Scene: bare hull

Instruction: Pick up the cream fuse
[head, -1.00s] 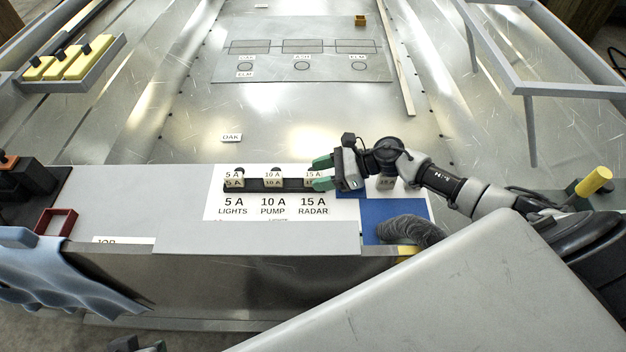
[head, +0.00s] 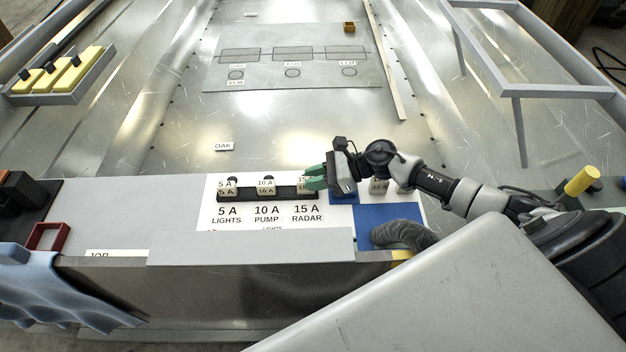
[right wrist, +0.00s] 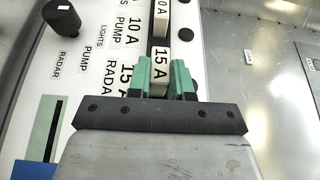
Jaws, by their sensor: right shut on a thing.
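The cream fuse marked 15 A (head: 302,185) is at the right end of the black fuse strip (head: 246,195), above the 15 A RADAR label. My right gripper (head: 316,178) comes in from the right, its green fingertips at this fuse. In the right wrist view the fingers (right wrist: 163,80) are shut on the sides of the cream fuse (right wrist: 159,60). It still appears to be at the strip; whether it is raised I cannot tell. Cream fuses marked 5 A (head: 227,188) and 10 A (head: 265,187) stand in the strip to its left.
A red square frame (head: 46,237) and blue cloth (head: 40,290) are at left. The metal floor beyond the bench is mostly open.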

